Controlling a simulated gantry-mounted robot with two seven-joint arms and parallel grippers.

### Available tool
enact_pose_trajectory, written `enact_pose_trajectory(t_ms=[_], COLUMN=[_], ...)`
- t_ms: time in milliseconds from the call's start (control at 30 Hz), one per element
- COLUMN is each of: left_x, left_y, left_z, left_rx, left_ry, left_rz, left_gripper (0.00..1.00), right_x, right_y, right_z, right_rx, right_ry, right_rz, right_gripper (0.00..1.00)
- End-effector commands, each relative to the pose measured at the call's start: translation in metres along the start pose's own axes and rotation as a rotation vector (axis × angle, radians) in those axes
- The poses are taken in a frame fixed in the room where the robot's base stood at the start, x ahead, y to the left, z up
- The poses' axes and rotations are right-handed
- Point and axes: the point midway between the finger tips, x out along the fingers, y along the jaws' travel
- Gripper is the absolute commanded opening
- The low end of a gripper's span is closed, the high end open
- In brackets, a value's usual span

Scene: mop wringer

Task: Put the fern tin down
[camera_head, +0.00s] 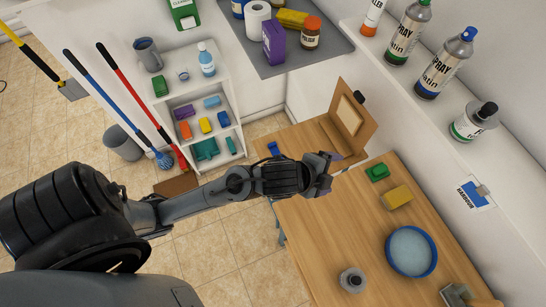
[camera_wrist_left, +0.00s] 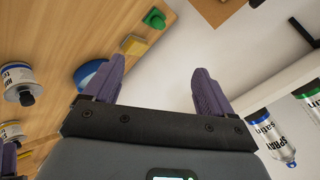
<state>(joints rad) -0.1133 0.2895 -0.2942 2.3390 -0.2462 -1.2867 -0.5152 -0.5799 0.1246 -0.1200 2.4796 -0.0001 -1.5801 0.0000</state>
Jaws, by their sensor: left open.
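My left gripper (camera_head: 325,172) reaches over the back of the wooden table. In the left wrist view the left gripper (camera_wrist_left: 155,92) has its purple fingers wide apart, with nothing between them. A short silver tin with a green band and black top (camera_head: 473,122) stands on the white wall shelf; its label is too small to read, so I cannot be sure it is the fern tin. A tin with a dark cap (camera_wrist_left: 18,82) also stands on the table. A purple finger, seemingly of my right gripper (camera_wrist_left: 8,160), is cut off at the left edge.
A blue-rimmed dish (camera_head: 427,270), yellow sponge (camera_head: 397,197) and green block (camera_head: 377,173) lie on the wooden table (camera_head: 320,235). An upright wooden box (camera_head: 350,125) stands at its back. Spray cans (camera_head: 445,65) line the shelf. The table's left front is clear.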

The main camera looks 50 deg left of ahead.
Motion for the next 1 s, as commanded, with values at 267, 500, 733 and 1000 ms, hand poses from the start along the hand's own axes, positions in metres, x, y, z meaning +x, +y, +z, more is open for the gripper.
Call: enact_pose_trajectory(t_ms=[267,500,733,1000], left_x=[-0.043,-0.068,-0.07,-0.076], left_y=[0.107,0.142,0.145,0.138], left_z=[0.102,0.133,0.135,0.13], left_rx=[-0.75,-0.992,-1.012,-1.009], left_ry=[-0.358,-0.514,-0.527,-0.525], left_rz=[0.192,0.224,0.225,0.225], left_gripper=[0.85,0.85,0.85,0.85], right_x=[0.0,0.0,0.0,-0.01], right_y=[0.0,-0.001,-0.002,-0.002], right_z=[0.0,0.0,0.0,-0.004], right_rx=[-0.001,0.002,0.006,0.008], right_ry=[0.0,0.0,0.001,0.0], right_rz=[0.001,-0.002,-0.005,-0.006], right_gripper=[0.58,0.58,0.58,0.58])
